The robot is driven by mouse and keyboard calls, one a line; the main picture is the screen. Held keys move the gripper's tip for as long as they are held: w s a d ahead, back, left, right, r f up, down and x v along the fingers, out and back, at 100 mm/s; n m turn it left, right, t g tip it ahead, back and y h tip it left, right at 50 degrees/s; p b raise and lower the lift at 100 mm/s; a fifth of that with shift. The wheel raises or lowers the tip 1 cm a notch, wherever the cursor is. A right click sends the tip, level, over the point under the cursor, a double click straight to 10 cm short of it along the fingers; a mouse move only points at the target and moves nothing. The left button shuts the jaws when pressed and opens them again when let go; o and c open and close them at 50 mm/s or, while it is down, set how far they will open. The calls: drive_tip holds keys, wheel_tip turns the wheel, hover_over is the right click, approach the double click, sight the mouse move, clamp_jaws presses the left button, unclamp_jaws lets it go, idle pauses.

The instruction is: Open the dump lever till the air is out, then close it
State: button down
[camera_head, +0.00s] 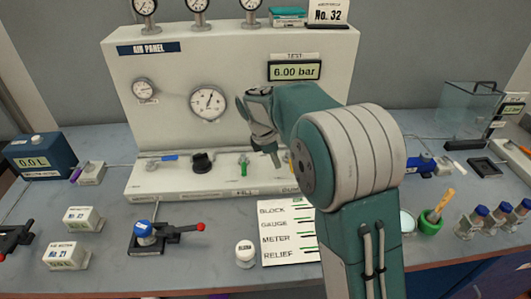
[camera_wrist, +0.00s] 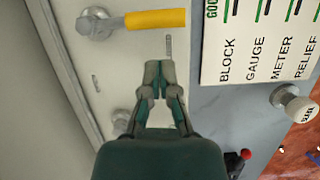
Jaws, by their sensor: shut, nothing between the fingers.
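The dump lever (camera_wrist: 155,19) has a yellow handle and a grey pivot at its left end, near the top of the wrist view. It lies on the cream panel base. In the head view my arm hides nearly all of it, above a partly covered "DUMP" label (camera_head: 290,190). My gripper (camera_wrist: 159,64) is shut and empty, its tips apart from the handle and below it in the wrist view. In the head view my gripper (camera_head: 270,160) hangs over the panel base, right of the green fill lever (camera_head: 243,165). The test display (camera_head: 294,70) reads 6.00 bar.
The air panel (camera_head: 150,65) carries gauges, a black knob (camera_head: 202,162) and a blue lever (camera_head: 163,157). A card listing block, gauge, meter and relief (camera_head: 287,235) lies in front, beside a white knob-like piece (camera_head: 245,253). Small devices and bottles stand at both sides.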

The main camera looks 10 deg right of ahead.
drive_tip(key=shift+d+f, duration=0.2)
drive_tip(key=shift+d, duration=0.75)
